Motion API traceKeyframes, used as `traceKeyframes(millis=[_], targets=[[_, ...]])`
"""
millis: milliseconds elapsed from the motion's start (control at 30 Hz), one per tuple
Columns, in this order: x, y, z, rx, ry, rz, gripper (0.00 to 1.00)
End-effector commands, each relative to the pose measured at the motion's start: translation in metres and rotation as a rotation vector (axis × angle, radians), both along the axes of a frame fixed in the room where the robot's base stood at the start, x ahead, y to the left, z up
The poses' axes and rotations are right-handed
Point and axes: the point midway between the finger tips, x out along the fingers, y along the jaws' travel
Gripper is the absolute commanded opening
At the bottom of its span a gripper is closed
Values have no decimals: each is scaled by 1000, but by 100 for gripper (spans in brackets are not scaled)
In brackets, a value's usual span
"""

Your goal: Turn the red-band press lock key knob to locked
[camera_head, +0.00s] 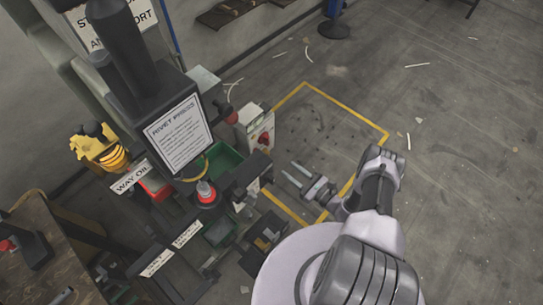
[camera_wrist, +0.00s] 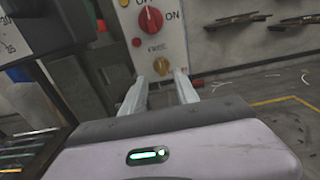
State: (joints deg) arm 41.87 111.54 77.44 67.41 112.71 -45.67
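The rivet press (camera_head: 180,135) stands left of centre in the head view, with a red ring (camera_head: 206,188) low on its tool. Its pale control box (camera_head: 251,129) is on its right side. In the wrist view the box face (camera_wrist: 168,42) carries a large red knob (camera_wrist: 151,19) beside the word ON. Which is the lock key knob is not clear. My gripper (camera_head: 290,168) is open and empty in front of the box; its fingers also show in the wrist view (camera_wrist: 160,77).
A green bin (camera_head: 224,160) and the press's dark parts lie left of my gripper. A yellow floor line (camera_head: 345,106) bounds open concrete to the right. A small red button (camera_wrist: 136,42) sits on the box's left edge. A workbench (camera_head: 40,235) stands at lower left.

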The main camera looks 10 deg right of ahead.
Motion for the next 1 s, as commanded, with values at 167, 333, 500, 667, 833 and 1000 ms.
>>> traceKeyframes(millis=[167, 333, 500, 667, 833, 1000], targets=[[37, 27, -2, 0, -1, 6, 36], [66, 46, -2, -2, -1, 5, 36], [81, 55, -1, 0, 0, 2, 36], [84, 57, 0, 1, 1, 2, 36], [84, 57, 0, 1, 1, 2, 30], [83, 57, 0, 1, 1, 2, 0]])
